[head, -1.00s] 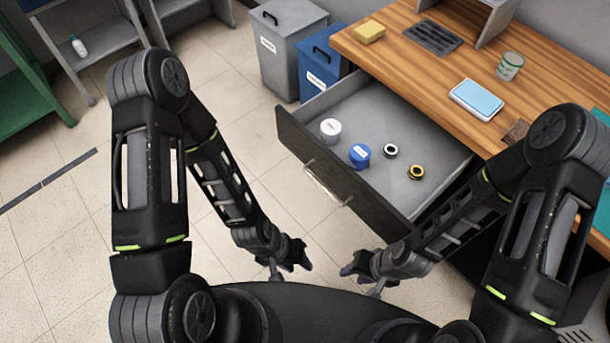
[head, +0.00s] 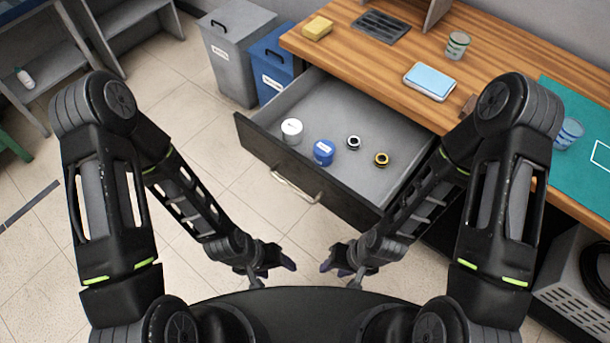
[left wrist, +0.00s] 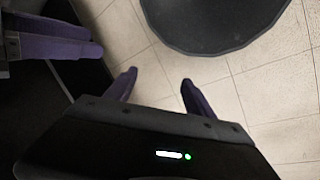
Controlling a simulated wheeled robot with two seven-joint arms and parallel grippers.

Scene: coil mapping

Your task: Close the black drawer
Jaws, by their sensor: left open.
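The black drawer (head: 345,184) stands pulled out from under the wooden desk, its handle (head: 297,187) on the front face. Inside it lie a white round container (head: 291,131), a blue round container (head: 324,152), a black-and-white ring (head: 353,143) and a yellow-and-black ring (head: 381,159). My left gripper (head: 290,264) is in front of and below the drawer front, apart from it. In the left wrist view its fingers (left wrist: 156,85) are spread with nothing between them. My right gripper (head: 328,266) is also below the drawer front, apart from it; its opening is too small to tell.
The wooden desk (head: 400,50) holds a yellow sponge (head: 317,28), a blue-topped box (head: 431,82), a cup (head: 457,46) and a green mat (head: 560,105). Grey (head: 235,50) and blue (head: 270,70) bins stand left of the drawer. Open tiled floor lies left and in front.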

